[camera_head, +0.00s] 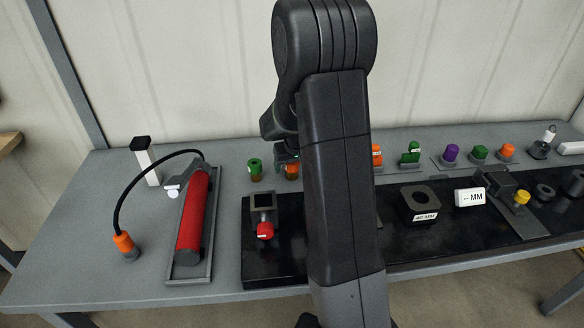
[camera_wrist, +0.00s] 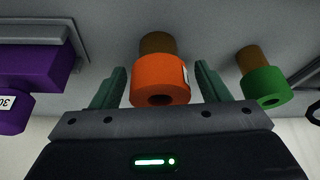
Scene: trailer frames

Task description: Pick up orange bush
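In the wrist view, an orange bush (camera_wrist: 153,71) with a white label and a round hole sits on a brownish peg. My gripper (camera_wrist: 161,68) is open, with one green finger on each side of the orange bush. Small gaps show between the fingers and the bush. In the head view, this orange bush (camera_head: 291,172) shows beside my arm, under my gripper, whose fingers are mostly hidden there by my arm.
A green bush (camera_wrist: 264,87) stands beside it on its own peg. A purple part (camera_wrist: 36,68) is on the other side. In the head view, another orange piece (camera_head: 376,155) stands right of my arm. A red extinguisher (camera_head: 194,213) lies left on the grey table (camera_head: 75,230).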

